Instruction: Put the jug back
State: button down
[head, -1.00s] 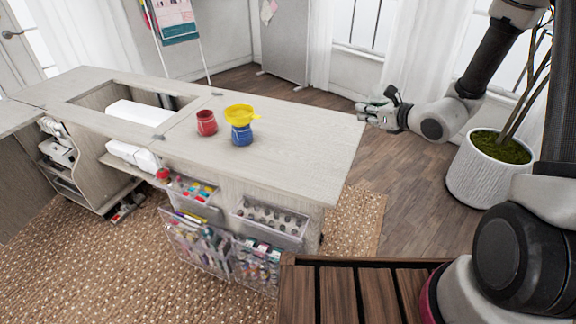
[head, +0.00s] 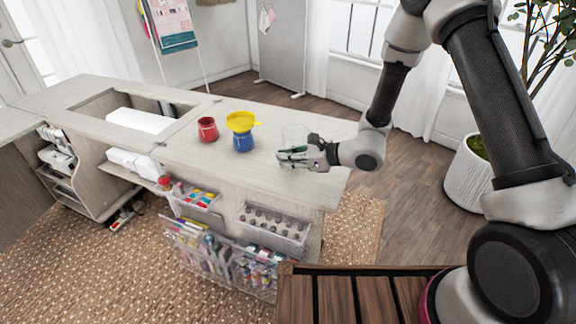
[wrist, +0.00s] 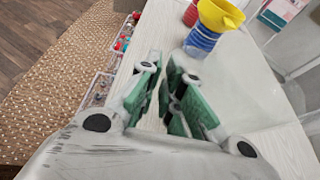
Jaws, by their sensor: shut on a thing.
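A clear, see-through jug (head: 294,134) shows faintly over the right part of the pale cabinet top (head: 325,134). My gripper (head: 287,158) is at its near side, shut on it. In the wrist view the green-padded fingers (wrist: 165,80) stand close together, with the jug's faint clear body (wrist: 245,85) to their right. Which part of the jug the fingers hold is hard to make out. I cannot tell whether its base touches the cabinet top.
Left of the jug stand a blue jar (head: 242,140) with a yellow funnel (head: 241,121) on it and a red cup (head: 208,130). Clear bins (head: 275,232) of supplies hang on the cabinet's near side. The top's right end is clear.

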jog(key=shift+f, duration=1.35)
jog(key=c, duration=1.6)
grip_release()
jog(key=shift+f, duration=0.1)
jog(key=shift+d+r, duration=0.2)
jog(key=v, duration=1.1)
jog(key=shift+s+d, duration=0.15)
jog(key=shift+d, duration=0.1)
